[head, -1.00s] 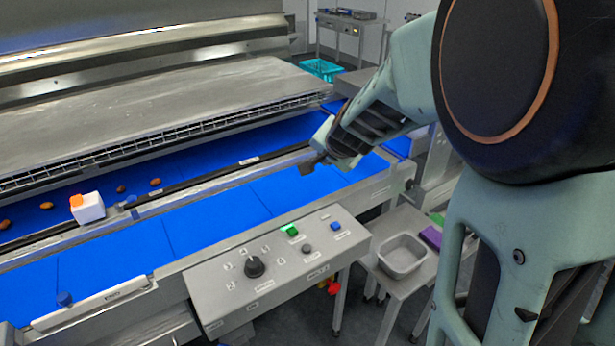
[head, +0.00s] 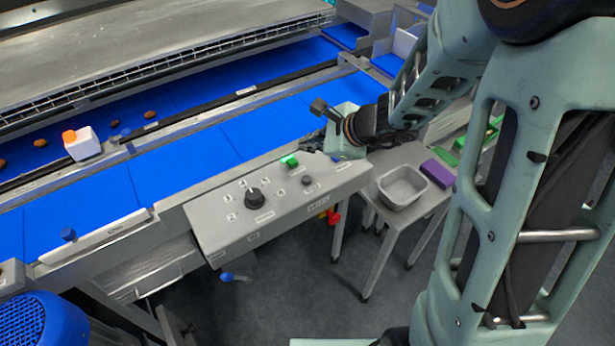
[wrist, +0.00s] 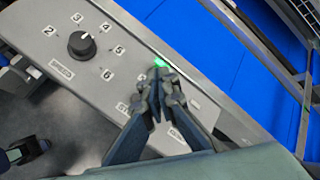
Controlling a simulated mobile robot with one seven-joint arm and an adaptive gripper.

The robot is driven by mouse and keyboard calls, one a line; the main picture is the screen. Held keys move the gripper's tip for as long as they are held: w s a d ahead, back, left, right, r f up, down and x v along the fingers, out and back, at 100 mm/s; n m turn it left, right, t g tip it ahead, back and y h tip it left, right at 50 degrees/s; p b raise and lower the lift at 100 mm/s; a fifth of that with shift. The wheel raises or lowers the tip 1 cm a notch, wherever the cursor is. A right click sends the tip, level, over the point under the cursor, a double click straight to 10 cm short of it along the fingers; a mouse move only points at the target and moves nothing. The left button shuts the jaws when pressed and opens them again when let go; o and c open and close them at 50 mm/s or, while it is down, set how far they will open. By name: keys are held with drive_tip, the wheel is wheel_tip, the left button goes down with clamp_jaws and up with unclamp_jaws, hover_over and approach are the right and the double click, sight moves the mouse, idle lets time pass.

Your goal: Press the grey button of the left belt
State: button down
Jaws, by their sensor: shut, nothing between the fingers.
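The grey sloping control panel (head: 225,225) stands at the near side of the blue belt. It carries a black speed knob (head: 254,198), a lit green button (head: 290,160) and a small dark grey button (head: 307,181) nearer its front edge. My gripper (wrist: 160,76) is shut and empty, above the panel. In the wrist view its tips lie right beside the green button (wrist: 160,62), and the fingers cover the part of the panel where the grey button would show.
The blue belt (head: 185,157) runs behind the panel. A white box with an orange top (head: 83,148) sits beyond it, near several dates. A grey tub (head: 402,187) and a purple block (head: 438,173) stand on a small table at right. Open floor lies in front.

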drive_tip(key=shift+f, duration=0.15)
drive_tip(key=b, duration=0.6)
hover_over(308, 180)
wheel_tip(308, 180, down, 7)
drive_tip(key=shift+f+b, duration=0.7)
drive_tip(key=shift+f, duration=0.05)
drive_tip(key=shift+f+b, duration=0.2)
drive_tip(key=shift+b, duration=0.1)
idle(0.4)
drive_tip(key=shift+f+b, duration=0.25)
drive_tip(key=shift+b, duration=0.15)
drive_tip(key=shift+f+b, duration=0.45)
drive_tip(key=shift+b, duration=0.1)
idle(0.7)
drive_tip(key=shift+r, duration=0.1)
drive_tip(key=shift+r+p, duration=0.6)
drive_tip(key=shift+r, duration=0.2)
